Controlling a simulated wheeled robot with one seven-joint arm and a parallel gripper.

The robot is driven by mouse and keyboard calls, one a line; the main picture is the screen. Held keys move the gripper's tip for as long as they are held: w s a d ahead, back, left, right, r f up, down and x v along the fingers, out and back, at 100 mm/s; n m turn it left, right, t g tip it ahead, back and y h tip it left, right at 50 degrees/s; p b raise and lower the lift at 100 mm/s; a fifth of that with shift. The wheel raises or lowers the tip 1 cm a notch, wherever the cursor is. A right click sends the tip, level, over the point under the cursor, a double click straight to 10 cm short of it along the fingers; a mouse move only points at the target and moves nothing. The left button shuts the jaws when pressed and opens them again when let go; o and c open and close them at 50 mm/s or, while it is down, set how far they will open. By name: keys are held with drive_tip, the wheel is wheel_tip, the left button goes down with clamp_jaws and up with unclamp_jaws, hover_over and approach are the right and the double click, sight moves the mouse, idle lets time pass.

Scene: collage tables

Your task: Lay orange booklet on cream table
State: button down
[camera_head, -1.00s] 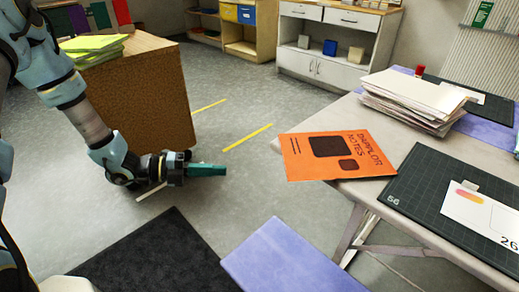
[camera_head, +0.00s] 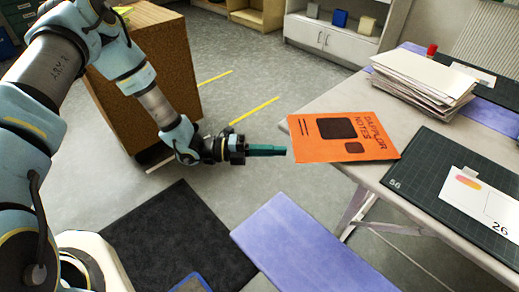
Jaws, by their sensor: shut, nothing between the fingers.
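The orange booklet (camera_head: 340,150) lies flat at the left edge of the cream table (camera_head: 400,195), its left part reaching past the edge. Dark rounded squares and the words "Dapplor Notes" show on its cover. My gripper (camera_head: 284,151) has teal fingers, is shut and empty, and points right toward the booklet's left edge. Its tips look close to that edge; I cannot tell whether they touch it.
A stack of papers (camera_head: 420,85) stands at the table's back. A dark cutting mat (camera_head: 425,190) with a white card (camera_head: 475,200) lies at the right. A purple surface (camera_head: 305,250) is in front. A brown cabinet (camera_head: 185,65) stands behind my arm.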

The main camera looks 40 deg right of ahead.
drive_tip(key=shift+d, duration=0.8)
drive_tip(key=d+b, duration=0.2)
drive_tip(key=d, duration=0.1)
drive_tip(key=shift+d, duration=0.35)
drive_tip(key=shift+a+b, duration=0.1)
drive_tip(key=shift+b, duration=0.25)
